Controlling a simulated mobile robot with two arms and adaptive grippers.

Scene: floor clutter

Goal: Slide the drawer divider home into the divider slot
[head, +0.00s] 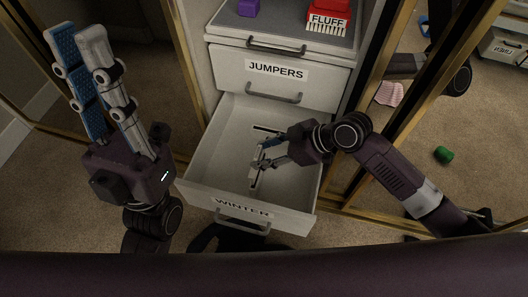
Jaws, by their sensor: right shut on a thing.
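The WINTER drawer (222,125) is pulled open below the JUMPERS drawer. My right gripper (262,158) reaches into it from the right, with its fingers shut on a small pale piece, apparently the drawer divider (256,172). The fingers hide much of the piece, and I cannot tell whether it touches the drawer floor. A dark, narrow slot-like mark (267,128) shows behind the fingers, toward the back of the drawer. I cannot tell whether the divider is in a slot. My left gripper (77,38) is raised at the left, open and empty, its blue-padded fingers pointing up.
The JUMPERS drawer (230,66) is closed above. A red FLUFF box (328,15) and a purple block (248,8) stand on the cabinet's top. Gold-framed mirror panels flank the cabinet. A green object (444,155) and a pink striped one (390,93) show at the right.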

